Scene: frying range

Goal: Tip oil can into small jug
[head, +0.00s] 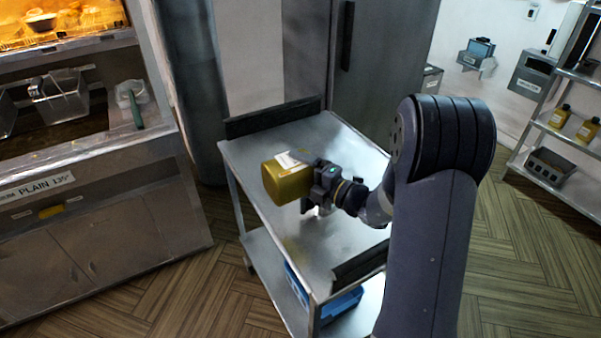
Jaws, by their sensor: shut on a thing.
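The oil can (285,183) is a yellow-gold container with a white patch on its top. It is tilted at my gripper, over the steel trolley top (340,240). My gripper (314,182) is shut on the can from its right side. A small grey-white shape, possibly the small jug, shows just below my gripper, mostly hidden by it and the can. I cannot tell whether the can touches it or whether oil is flowing.
The trolley has dark raised ends (272,117) and a blue crate (335,303) on its lower shelf. A fryer counter (95,185) stands at left. Steel cabinets (385,60) stand behind. Shelving (560,140) at right holds yellow bottles (587,130). The wooden floor between is clear.

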